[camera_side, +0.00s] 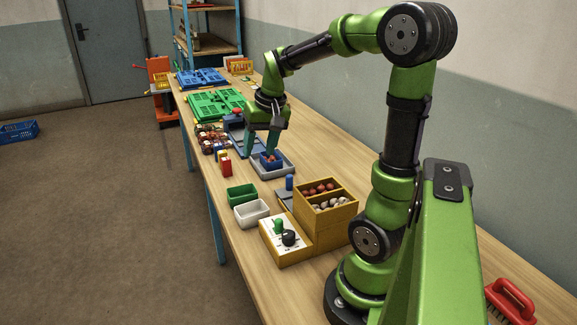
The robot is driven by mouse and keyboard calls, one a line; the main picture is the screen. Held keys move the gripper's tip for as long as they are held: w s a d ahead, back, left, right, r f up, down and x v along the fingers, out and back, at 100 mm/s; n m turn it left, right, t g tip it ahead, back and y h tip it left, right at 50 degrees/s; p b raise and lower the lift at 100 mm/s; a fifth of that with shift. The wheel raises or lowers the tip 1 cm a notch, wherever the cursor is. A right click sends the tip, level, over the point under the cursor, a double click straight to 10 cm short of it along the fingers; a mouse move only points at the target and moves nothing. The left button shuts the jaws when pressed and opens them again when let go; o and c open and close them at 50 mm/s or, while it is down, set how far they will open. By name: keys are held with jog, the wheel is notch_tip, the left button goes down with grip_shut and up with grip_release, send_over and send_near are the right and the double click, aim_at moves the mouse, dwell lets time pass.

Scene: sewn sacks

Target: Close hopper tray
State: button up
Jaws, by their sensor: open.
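A yellow hopper box (335,222) stands on the table to the left of my arm's base. It has two compartments, one with red round pieces (318,188) and one with whitish pieces (330,203). A dark flat tray (284,198) with an upright blue knob (289,183) sticks out from the box's far left side, so it looks pulled out. My gripper (259,154) is open and points down, farther along the table. It is at a small blue bin (271,163) with reddish contents; whether it touches the bin is unclear.
The blue bin sits in a grey tray (284,174). A green bin (242,195), a white bin (251,212) and a control box (284,243) with a green and a black knob line the near edge. Green panels (215,103) and blue panels (201,78) lie farther back.

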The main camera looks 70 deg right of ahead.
aim_at(289, 175)
jog(key=shift+s+d+f+g, duration=0.9)
jog(key=shift+d+f+g, duration=0.55)
jog(key=shift+d, duration=6.25)
notch_tip(289, 175, down, 16)
jog(key=shift+r, duration=0.1)
grip_shut()
